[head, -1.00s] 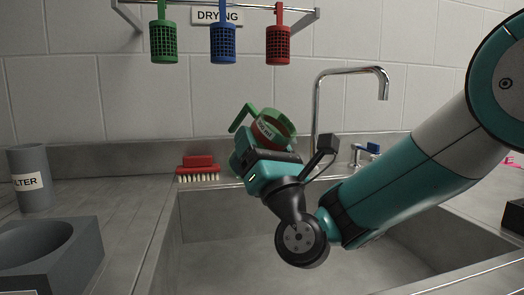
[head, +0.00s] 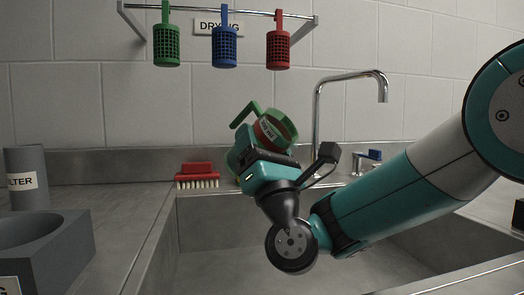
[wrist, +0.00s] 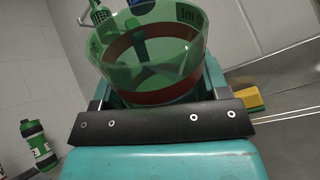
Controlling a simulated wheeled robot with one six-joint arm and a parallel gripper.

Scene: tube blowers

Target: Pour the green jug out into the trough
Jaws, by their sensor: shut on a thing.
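The green jug (head: 281,127) is see-through, with a handle, a white label and a reddish-brown band. My gripper (head: 266,155) is shut on it and holds it up, tilted, over the back of the steel sink basin, which looks like the trough (head: 222,221). In the wrist view the jug (wrist: 150,50) stands beyond the jaws with its open mouth in view. I cannot tell whether the reddish band is liquid or part of the jug. No stream from it shows. My arm hides part of the basin.
A tap (head: 318,115) rises behind the basin. A red brush (head: 197,175) lies on the back left ledge. A grey cylinder (head: 27,165) and a grey block with a round hollow (head: 75,240) stand left. Green, blue and red baskets (head: 225,47) hang above. A green bottle (wrist: 37,145) shows at left.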

